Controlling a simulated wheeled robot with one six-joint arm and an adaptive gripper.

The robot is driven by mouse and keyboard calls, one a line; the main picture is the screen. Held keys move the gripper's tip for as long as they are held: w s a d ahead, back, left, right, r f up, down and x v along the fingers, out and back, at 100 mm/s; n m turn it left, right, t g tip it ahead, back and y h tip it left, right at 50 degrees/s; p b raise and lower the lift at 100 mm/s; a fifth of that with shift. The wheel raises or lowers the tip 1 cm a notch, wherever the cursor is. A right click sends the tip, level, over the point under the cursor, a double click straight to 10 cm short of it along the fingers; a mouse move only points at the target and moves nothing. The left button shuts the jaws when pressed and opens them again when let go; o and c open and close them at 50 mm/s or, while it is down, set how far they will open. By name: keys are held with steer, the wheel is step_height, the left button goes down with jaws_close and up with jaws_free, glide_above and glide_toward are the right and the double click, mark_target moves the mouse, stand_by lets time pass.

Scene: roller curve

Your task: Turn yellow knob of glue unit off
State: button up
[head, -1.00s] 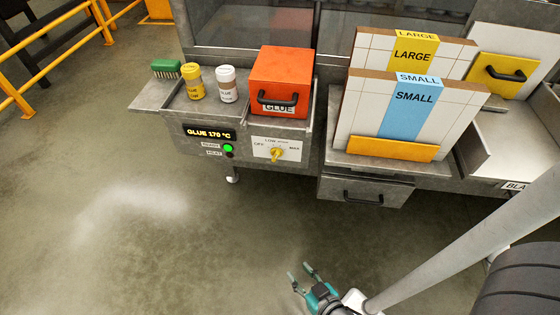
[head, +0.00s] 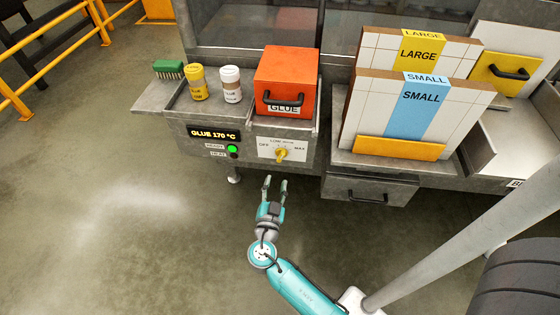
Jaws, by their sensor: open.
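The yellow knob (head: 282,154) sits on a white dial plate (head: 268,147) marked OFF, LOW and MAX, on the front of the glue unit (head: 180,128). Its pointer looks roughly upright, between OFF and MAX; the exact setting is too small to tell. The display (head: 214,134) reads GLUE 170 °C, and a green light (head: 232,149) is lit below it. My gripper (head: 275,182) is open and empty, just below and in front of the knob, apart from it, with fingers pointing toward the unit.
An orange glue box (head: 285,80) with a black handle stands above the dial. Two jars, yellow (head: 198,84) and white (head: 230,86), and a green brush (head: 168,69) are on the left. A drawer (head: 368,190) is to the right. The floor before the unit is clear.

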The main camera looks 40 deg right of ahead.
mark_target(280, 159)
steer(key=x, duration=1)
jaws_close()
